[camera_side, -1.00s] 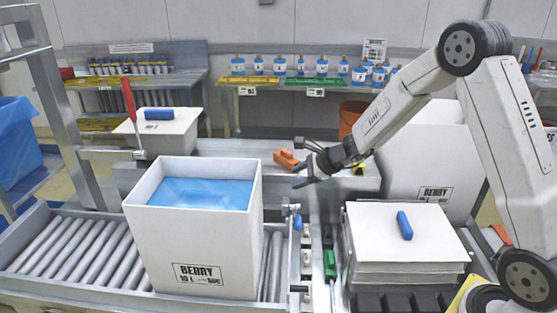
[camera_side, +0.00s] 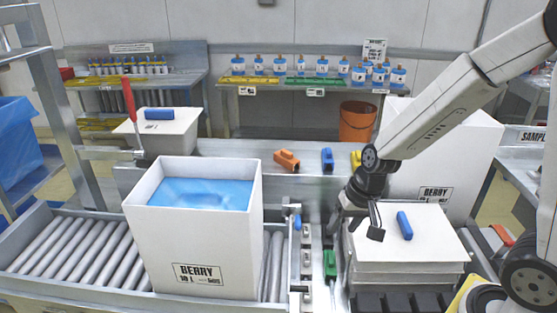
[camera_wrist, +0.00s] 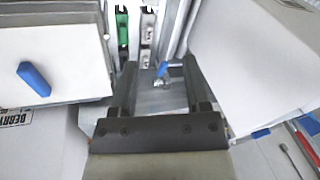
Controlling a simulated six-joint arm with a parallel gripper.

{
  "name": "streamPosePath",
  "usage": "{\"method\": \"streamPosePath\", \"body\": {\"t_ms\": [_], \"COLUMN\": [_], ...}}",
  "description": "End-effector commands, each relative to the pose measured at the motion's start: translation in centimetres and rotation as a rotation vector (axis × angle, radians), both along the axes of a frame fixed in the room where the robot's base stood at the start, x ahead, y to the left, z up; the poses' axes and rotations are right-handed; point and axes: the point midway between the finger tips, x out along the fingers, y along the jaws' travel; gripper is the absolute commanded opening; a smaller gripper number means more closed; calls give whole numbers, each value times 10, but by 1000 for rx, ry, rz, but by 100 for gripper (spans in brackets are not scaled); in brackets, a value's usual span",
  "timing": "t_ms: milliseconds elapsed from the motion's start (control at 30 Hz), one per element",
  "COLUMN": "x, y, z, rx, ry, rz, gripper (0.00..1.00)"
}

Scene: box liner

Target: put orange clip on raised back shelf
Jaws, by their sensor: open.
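The orange clip (camera_side: 287,160) lies on the raised grey back shelf (camera_side: 230,148) in the side view, behind the white box with blue liner. A blue clip (camera_side: 327,159) and a partly hidden yellow clip (camera_side: 356,160) lie to its right on the same shelf. My gripper (camera_side: 358,228) points down at the left edge of the lid stack, apart from the orange clip and nearer the camera. In the wrist view its fingers (camera_wrist: 158,75) are spread with nothing held between them. The orange clip does not show in the wrist view.
The lined white box (camera_side: 195,245) stands on the roller conveyor (camera_side: 60,255). A green clip (camera_side: 330,264) sits in the narrow rack between. A tall white box (camera_side: 450,160) stands behind the stack.

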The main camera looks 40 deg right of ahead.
Motion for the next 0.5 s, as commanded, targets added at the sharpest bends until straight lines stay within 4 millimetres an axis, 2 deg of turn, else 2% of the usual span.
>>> {"method": "streamPosePath", "body": {"t_ms": [100, 233, 500], "x": [-18, -31, -43], "y": [-1, -4, -6], "z": [2, 4, 4], "rx": [-94, -178, -254], "ry": [-15, -29, -41], "rz": [172, 327, 470], "gripper": [61, 61, 61]}}
